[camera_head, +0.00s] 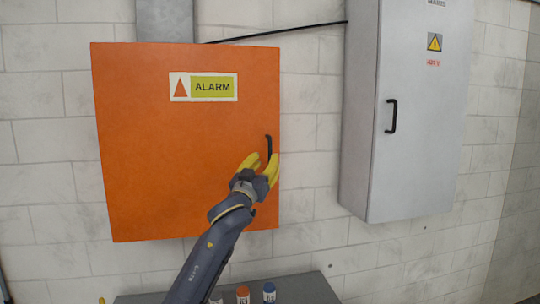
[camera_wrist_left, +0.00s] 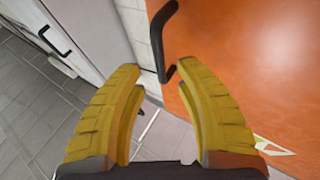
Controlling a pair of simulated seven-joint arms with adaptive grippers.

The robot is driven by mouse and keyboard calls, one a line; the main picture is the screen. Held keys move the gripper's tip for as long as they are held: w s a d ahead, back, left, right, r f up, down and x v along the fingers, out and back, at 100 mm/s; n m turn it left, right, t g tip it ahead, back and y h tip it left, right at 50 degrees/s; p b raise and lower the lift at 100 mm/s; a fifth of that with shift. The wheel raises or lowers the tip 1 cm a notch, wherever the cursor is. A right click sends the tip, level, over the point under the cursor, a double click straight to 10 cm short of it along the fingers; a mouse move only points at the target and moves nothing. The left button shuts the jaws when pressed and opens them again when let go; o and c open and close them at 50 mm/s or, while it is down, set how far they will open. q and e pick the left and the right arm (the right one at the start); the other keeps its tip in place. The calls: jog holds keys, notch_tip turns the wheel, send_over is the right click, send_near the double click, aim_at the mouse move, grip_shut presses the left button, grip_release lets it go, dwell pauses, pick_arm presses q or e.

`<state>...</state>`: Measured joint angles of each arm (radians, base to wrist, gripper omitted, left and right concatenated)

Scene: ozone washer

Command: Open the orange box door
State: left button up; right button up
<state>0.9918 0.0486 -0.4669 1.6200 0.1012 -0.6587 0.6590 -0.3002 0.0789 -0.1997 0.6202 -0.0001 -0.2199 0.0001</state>
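The orange box (camera_head: 150,150) hangs on the wall with its door shut and an ALARM label near the top. Its black handle (camera_head: 269,148) is at the right edge of the door. My left gripper (camera_head: 261,160) is at the handle's lower part. In the left wrist view the orange door (camera_wrist_left: 250,60) fills the right side. The handle (camera_wrist_left: 160,35) shows there beyond the gap between the two yellow fingers of my left gripper (camera_wrist_left: 158,80). The fingers are apart with nothing held between them. My right gripper is in neither view.
A grey cabinet (camera_head: 425,110) with a black handle (camera_head: 391,116) stands out from the wall to the right of the orange box. Below, a grey surface (camera_head: 300,288) carries several small cylinders, one orange-topped (camera_head: 243,294) and one blue-topped (camera_head: 269,292).

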aim_at(269, 155)
pick_arm(q)
jog(key=shift+x, duration=2.3)
grip_shut()
